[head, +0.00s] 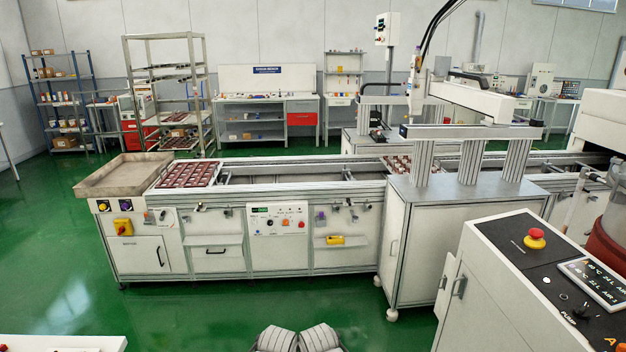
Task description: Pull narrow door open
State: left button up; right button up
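Several doors show in the head view, and I cannot tell for certain which is the narrow one. A slim white door (447,284) with a dark handle is on the left side of the right-hand control cabinet (480,290); it seems to stand slightly out from the body. Another white door (147,255) with a black vertical handle is low on the left end of the conveyor bench, and looks shut. The cabinet under the gantry has a tall door (390,250) with a slim handle, seemingly shut.
The long conveyor bench (280,202) crosses the middle, with an empty tray (122,173) at its left end. A red emergency button (535,238) tops the control cabinet. The green floor (215,310) in front of the bench is clear. A white surface edge (60,343) is bottom left.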

aim_at(394, 213)
jog(key=i+j, duration=0.1)
jog(key=i, duration=1.6)
jog(key=i+l+z, duration=0.1)
jog(key=i+z, duration=0.65)
jog(key=i+j+z, duration=0.15)
jog(key=i+z, duration=0.65)
jog(key=z, duration=0.15)
